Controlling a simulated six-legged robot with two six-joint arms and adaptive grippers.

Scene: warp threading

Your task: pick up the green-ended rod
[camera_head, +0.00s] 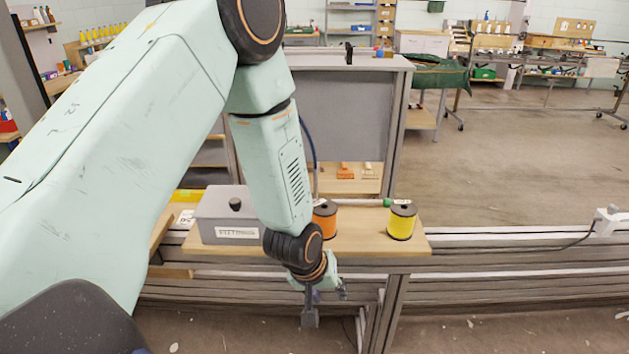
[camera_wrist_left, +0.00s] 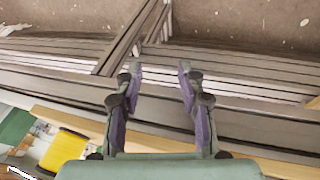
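The rod's green end (camera_head: 387,202) shows in the head view between the orange spool (camera_head: 324,219) and the yellow spool (camera_head: 402,221), toward the back of the wooden shelf (camera_head: 355,244). Its thin shaft runs left behind the orange spool and my arm, which hide the rest. My left gripper (camera_head: 322,297) hangs in front of the shelf edge, apart from the rod. In the left wrist view my left gripper (camera_wrist_left: 160,76) has its fingers spread with nothing between them. My right gripper is not visible.
A grey box (camera_head: 222,218) with a black knob stands on the shelf's left part. A grey upright panel (camera_head: 340,115) rises behind. Metal rails (camera_head: 520,240) run along the front right. The open floor (camera_head: 530,160) beyond is clear.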

